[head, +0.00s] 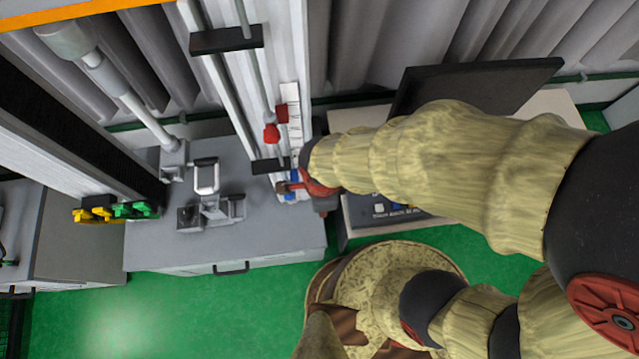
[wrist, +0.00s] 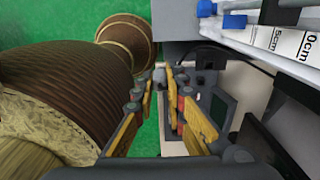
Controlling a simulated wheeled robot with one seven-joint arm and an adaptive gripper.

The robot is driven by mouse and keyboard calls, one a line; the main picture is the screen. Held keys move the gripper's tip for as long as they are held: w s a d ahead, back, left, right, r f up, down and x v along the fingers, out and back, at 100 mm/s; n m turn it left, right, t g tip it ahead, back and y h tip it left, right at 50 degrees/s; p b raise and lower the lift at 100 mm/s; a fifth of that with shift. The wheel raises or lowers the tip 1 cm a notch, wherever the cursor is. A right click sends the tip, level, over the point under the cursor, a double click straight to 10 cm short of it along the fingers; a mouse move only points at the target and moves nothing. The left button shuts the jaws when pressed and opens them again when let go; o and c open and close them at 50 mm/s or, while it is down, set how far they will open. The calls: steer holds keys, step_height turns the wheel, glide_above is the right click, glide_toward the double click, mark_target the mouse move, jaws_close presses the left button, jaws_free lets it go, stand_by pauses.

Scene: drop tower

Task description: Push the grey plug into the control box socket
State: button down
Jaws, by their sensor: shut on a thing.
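My gripper (head: 296,186) is at the end of my arm, beside the lower end of the upright rail. In the wrist view its orange-padded fingers (wrist: 167,84) are closed around a small grey piece, which appears to be the grey plug (wrist: 159,77). The plug is mostly hidden by the fingers, and its tilt cannot be told. The control box (head: 388,209) is a dark panel to the right of my gripper, largely covered by my arm. Its socket cannot be made out.
A white scale (head: 291,115) and red clamps (head: 271,133) are on the rail. A grey cabinet (head: 285,240) stands below it. A dark monitor (head: 480,85) is at the back right. A dark cable (wrist: 235,58) runs near my fingers. Green floor (head: 240,310) is open in front.

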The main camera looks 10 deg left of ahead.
steer(key=shift+w+d+f+b, duration=1)
steer(key=shift+w+d, duration=1.55)
steer(key=shift+w, duration=2)
steer(key=shift+w+d+f+b, duration=1)
steer(key=shift+w+d, duration=1.55)
steer(key=shift+w, duration=2)
steer(key=shift+w+f+b, duration=0.1)
steer(key=shift+f+b, duration=8.45)
steer(key=shift+f, duration=3.15)
steer(key=shift+f, duration=0.25)
